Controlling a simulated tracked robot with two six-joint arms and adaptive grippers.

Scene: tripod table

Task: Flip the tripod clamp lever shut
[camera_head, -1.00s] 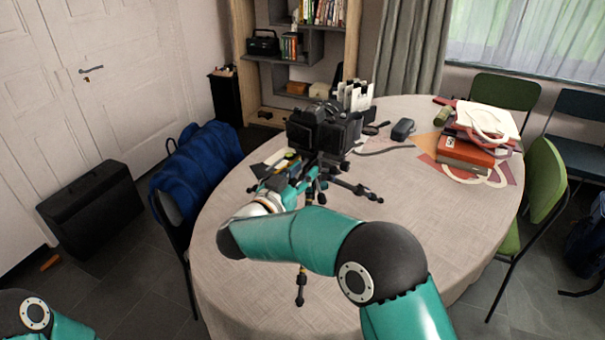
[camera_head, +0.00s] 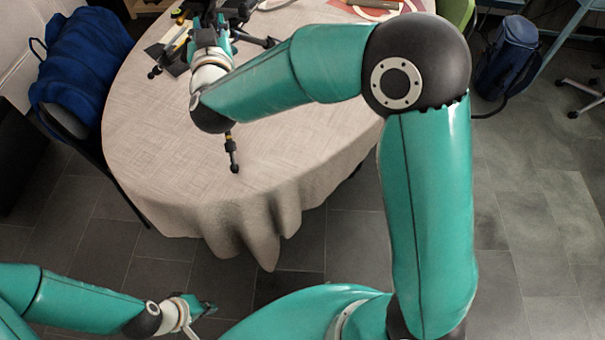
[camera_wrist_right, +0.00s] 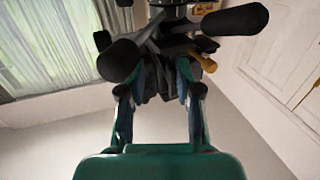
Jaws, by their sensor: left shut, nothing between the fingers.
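The black tripod (camera_head: 257,41) stands on the table at the top of the head view, partly hidden by my right arm. One of its legs (camera_head: 232,150) shows below my right wrist. In the right wrist view the dark tripod parts (camera_wrist_right: 235,20) fill the top, close beyond my right gripper (camera_wrist_right: 160,75). Its two fingers are apart, with dark tripod parts showing between and behind them; contact is unclear. I cannot pick out the clamp lever. My left gripper (camera_head: 207,309) is shut and empty, low in the head view, over the floor away from the table.
The round table (camera_head: 150,125) has a draped cloth, bare along its near edge. A blue backpack (camera_head: 508,55) stands on the floor at the right. Papers lie at the table's far side.

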